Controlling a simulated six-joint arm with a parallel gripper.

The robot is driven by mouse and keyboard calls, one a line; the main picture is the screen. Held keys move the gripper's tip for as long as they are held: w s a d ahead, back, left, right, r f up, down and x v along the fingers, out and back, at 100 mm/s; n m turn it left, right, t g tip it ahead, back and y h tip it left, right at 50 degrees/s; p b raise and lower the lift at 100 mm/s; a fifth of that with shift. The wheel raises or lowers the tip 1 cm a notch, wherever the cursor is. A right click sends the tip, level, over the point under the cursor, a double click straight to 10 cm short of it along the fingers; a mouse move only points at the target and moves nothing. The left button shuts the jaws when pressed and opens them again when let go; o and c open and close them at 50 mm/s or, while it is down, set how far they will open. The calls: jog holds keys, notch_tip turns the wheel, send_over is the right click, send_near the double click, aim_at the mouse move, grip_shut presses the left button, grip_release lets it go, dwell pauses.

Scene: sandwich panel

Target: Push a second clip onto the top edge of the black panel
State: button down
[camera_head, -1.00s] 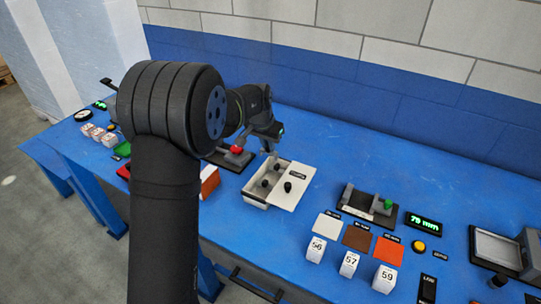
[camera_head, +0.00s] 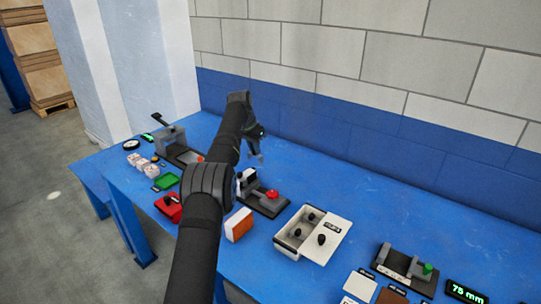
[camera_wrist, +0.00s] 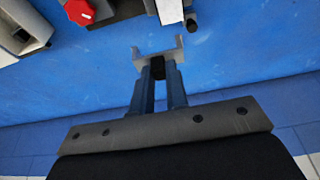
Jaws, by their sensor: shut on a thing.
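My gripper (camera_head: 258,158) is raised over the back of the blue bench, beyond the fixture with the red knob. In the wrist view, its two blue-grey fingers (camera_wrist: 158,72) are shut on the black stem of a grey, U-shaped clip (camera_wrist: 140,60). The clip's prongs point away from the fingers, and nothing visible touches them. More clips with black knobs (camera_head: 310,217) are in the white clip box (camera_head: 292,245); another black knob (camera_head: 322,239) shows on its lid side. I cannot make out the black panel for certain in either view.
The red-knob fixture (camera_head: 265,203) stands between my gripper and the clip box; its red knob (camera_wrist: 80,12) shows in the wrist view. A lever fixture (camera_head: 174,142) is at left. An orange-and-white block (camera_head: 239,224) stands in front. The bench's back strip is clear.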

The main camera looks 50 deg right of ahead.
jog(key=shift+w+a, duration=0.5)
jog(key=shift+w, duration=0.8)
send_over(251, 171)
jog(key=a, duration=0.1)
jog(key=shift+w+a+f, duration=0.1)
jog(key=shift+w+f, duration=0.05)
jog(key=shift+f, duration=2.25)
jog(key=shift+f, duration=0.25)
jog(key=shift+f, duration=0.45)
jog(key=shift+f, duration=0.85)
jog(key=c, duration=1)
grip_release()
